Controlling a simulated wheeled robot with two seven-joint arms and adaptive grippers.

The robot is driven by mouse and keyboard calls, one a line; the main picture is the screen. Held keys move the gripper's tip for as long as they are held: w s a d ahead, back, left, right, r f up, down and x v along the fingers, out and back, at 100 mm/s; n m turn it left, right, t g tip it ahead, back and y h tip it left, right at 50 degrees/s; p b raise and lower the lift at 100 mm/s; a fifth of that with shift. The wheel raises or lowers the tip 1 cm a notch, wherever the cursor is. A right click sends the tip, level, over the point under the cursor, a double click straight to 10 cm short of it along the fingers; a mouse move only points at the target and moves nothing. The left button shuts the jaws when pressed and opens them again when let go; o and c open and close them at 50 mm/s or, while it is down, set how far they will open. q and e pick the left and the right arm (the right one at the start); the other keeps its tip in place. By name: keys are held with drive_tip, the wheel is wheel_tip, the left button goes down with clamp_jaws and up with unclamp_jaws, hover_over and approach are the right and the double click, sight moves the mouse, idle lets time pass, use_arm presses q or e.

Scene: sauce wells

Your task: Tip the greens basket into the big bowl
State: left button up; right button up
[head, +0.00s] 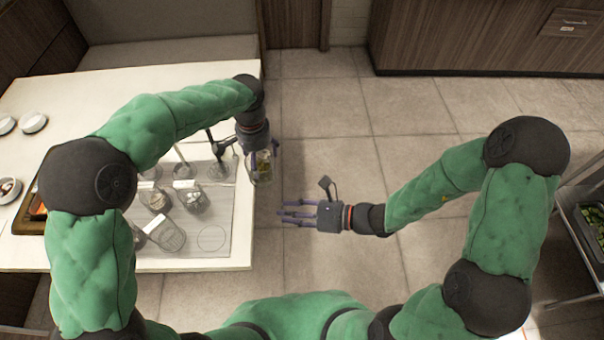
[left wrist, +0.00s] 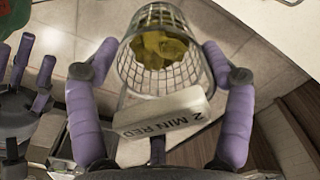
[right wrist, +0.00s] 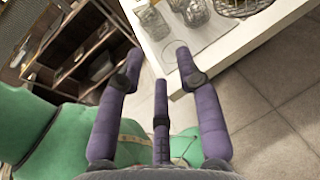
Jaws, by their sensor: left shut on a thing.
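My left gripper (head: 262,148) is shut on a wire basket (head: 262,168), held just off the table's right edge, over the floor. In the left wrist view, the gripper (left wrist: 160,50) has its fingers on both sides of the mesh basket (left wrist: 150,82). Yellow-green pieces (left wrist: 165,50) lie inside it. Its pale handle tag (left wrist: 165,112) reads "2 MIN RED". My right gripper (head: 296,213) is open and empty over the floor, right of the table; its spread fingers also show in the right wrist view (right wrist: 157,65). I cannot make out a big bowl in these views.
Several wire baskets (head: 166,234) lie on a grey mat (head: 212,238) on the white table (head: 70,95). Small white bowls (head: 34,121) and a tray of orange food (head: 36,209) are at the left. A rack with greens (head: 590,222) stands far right.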

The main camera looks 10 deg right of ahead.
sight(267, 157)
drive_tip(key=w+d+r+m+t, duration=0.4)
drive_tip(key=w+r+t, duration=0.2)
drive_tip(key=r, duration=0.1)
drive_tip(key=x, duration=1.2)
drive_tip(key=shift+w+a, duration=0.15)
drive_tip(key=shift+w, duration=0.1)
drive_tip(key=shift+f, duration=0.1)
clamp_jaws()
use_arm(q)
drive_tip(key=o, duration=1.2)
drive_tip(key=shift+r, duration=0.1)
